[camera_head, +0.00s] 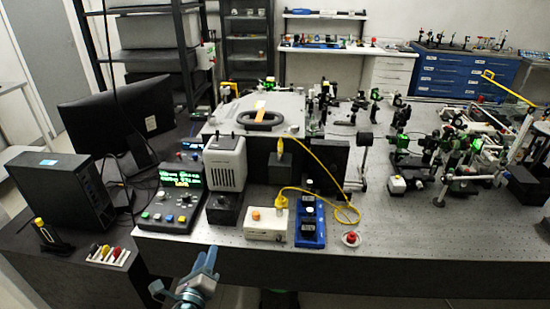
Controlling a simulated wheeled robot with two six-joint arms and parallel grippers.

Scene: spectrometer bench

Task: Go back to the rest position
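My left gripper (206,259) is at the bottom of the head view, blue-grey, in front of the bench's front edge and below the control box. Its fingertips point up and away, and nothing can be made out between them. It looks apart from everything on the bench, and the gap between its fingers is too small to judge. My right gripper is not in view.
The optical bench (400,255) has a dark front edge near my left gripper. A control box (170,200), a white box with an orange button (265,226) and a blue switch box (310,232) stand near that edge. A black computer case (60,190) stands left.

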